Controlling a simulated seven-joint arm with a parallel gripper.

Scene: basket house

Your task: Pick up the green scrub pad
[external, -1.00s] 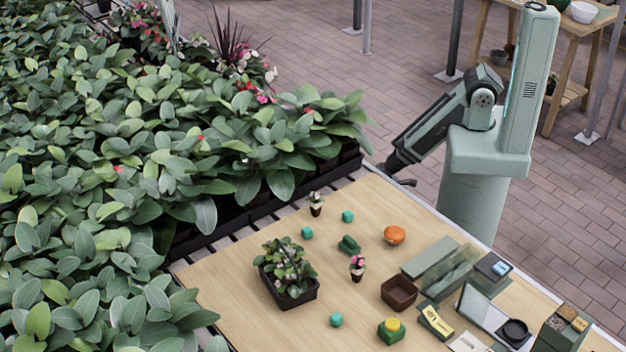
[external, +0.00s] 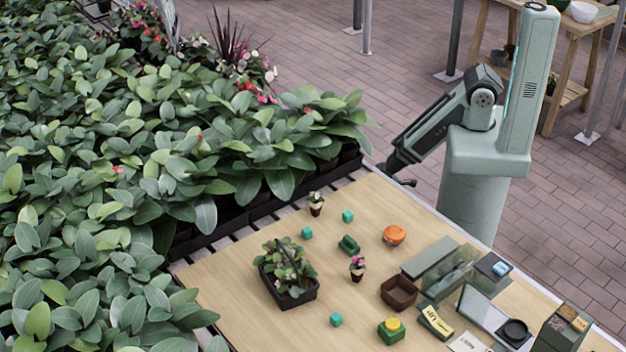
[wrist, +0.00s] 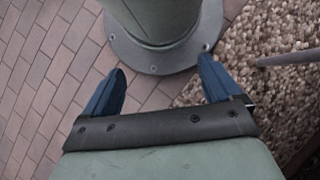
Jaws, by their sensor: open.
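A small dark green lumpy piece (external: 348,244) lies mid-table in the external view. A green block with a yellow round top (external: 391,331) sits nearer the front edge. I cannot tell for certain which one is the green scrub pad. My gripper (external: 402,174) is off the table's far edge, apart from all the objects. In the wrist view my gripper (wrist: 161,66) shows two blue fingers spread wide with nothing between them. That view shows only floor, gravel and my base, no table objects.
Around these lie several teal cubes (external: 347,216), an orange round pot (external: 394,235), a brown bowl (external: 399,291), a small flower pot (external: 357,269) and a planted basket (external: 288,272). Grey-green boxes (external: 430,257) crowd the right side. Dense plants (external: 120,150) fill the left.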

